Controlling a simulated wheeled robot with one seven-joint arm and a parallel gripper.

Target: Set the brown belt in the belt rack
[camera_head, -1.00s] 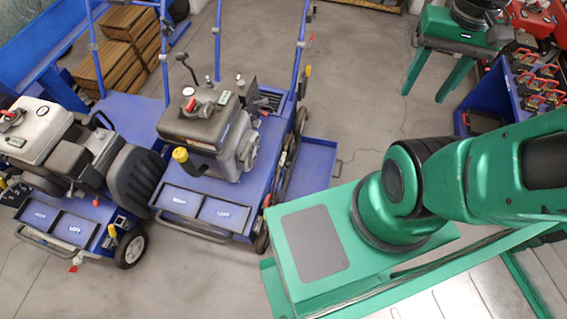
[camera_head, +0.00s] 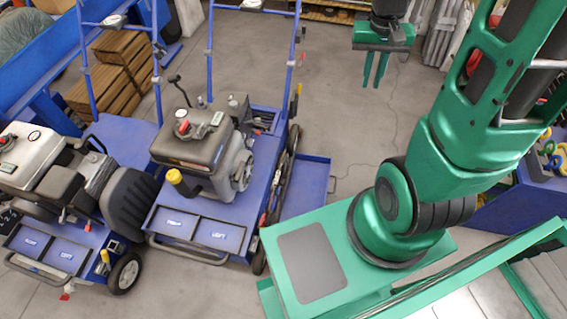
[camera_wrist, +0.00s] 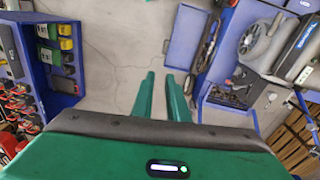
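My gripper (camera_head: 376,67) hangs at the top right of centre in the head view, fingers down over the bare floor. In the wrist view its two green fingers (camera_wrist: 162,98) stand apart with a narrow empty gap. A dark belt-like loop (camera_wrist: 208,43) runs along the side of the middle blue aerator (camera_head: 205,205); it also shows in the head view (camera_head: 280,185). I cannot tell whether it is the brown belt. I cannot make out the belt rack for certain. My gripper is apart from the aerator and touches nothing.
A blue open tray (camera_head: 308,185) juts from the aerator's right side. Another aerator (camera_head: 62,195) stands at left. Brown stacked planks (camera_head: 115,75) lie behind. A blue shelf with coloured batteries (camera_wrist: 55,60) is at left in the wrist view. Bare floor (camera_head: 345,125) lies between.

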